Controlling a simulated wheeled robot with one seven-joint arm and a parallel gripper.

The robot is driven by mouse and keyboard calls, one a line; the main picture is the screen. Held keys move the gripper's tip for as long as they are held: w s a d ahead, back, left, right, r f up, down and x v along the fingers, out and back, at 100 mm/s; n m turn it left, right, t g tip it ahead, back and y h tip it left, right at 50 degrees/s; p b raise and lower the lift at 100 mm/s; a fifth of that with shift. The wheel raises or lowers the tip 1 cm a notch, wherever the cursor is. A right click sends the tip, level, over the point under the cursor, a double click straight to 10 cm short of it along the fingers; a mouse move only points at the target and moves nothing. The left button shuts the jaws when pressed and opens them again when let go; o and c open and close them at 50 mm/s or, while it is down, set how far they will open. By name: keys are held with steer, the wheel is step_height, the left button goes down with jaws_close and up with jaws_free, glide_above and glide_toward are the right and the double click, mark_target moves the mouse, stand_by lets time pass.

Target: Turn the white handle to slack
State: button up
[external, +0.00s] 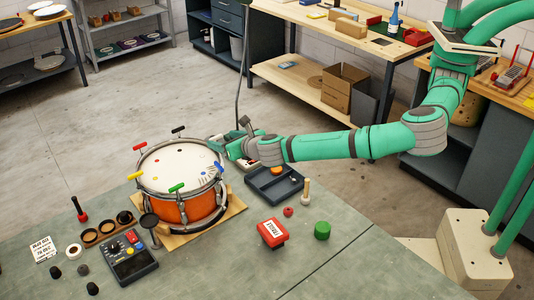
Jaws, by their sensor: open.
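The drum (181,206) has an orange shell, a white head and metal hoops, and stands upright on a wooden board (226,217). Coloured handles stand around its rim: red (139,147), black (178,129), yellow (139,175), green (176,187) and blue (220,167). I cannot clearly make out the white handle; the far right rim is partly hidden by my gripper. My gripper (221,146) reaches in from the right, low at that rim, with its jaws open. Whether the fingers are around or touching a handle is too small to tell.
A dark tray (273,186) sits right of the drum. A wooden peg (306,192), red box (272,232) and green cylinder (322,230) stand on the bench (340,205). A dark control box (128,260) lies front left. The bench's front right is clear.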

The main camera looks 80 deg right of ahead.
mark_target(217, 138)
steer(key=x, duration=0.6)
steer(key=c, duration=1.1)
